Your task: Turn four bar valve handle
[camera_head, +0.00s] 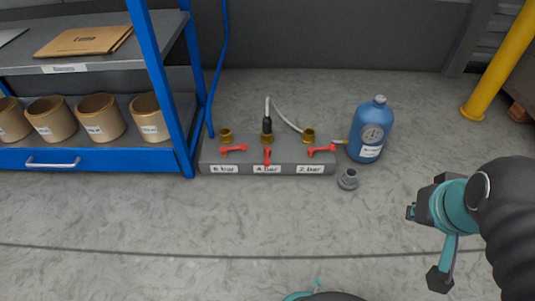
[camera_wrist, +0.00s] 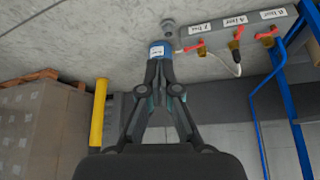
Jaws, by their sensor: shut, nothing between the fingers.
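The grey valve block (camera_head: 213,158) sits on the floor, with labels 6 bar, 4 bar and 2 bar from left to right. The red 4 bar handle (camera_head: 267,157) points toward the front, above its label. The red 6 bar handle (camera_head: 233,149) and 2 bar handle (camera_head: 321,149) lie sideways. A black hose connector (camera_head: 267,125) stands on the middle brass fitting. In the wrist view the block (camera_wrist: 256,19) appears upside down at the upper right. My gripper (camera_wrist: 160,66) is shut and empty, apart from the block; its tips overlap the blue bottle in that view.
A blue shelf rack (camera_head: 165,85) stands close at the left, a yellow post (camera_head: 500,58) at the right. The floor in front is clear.

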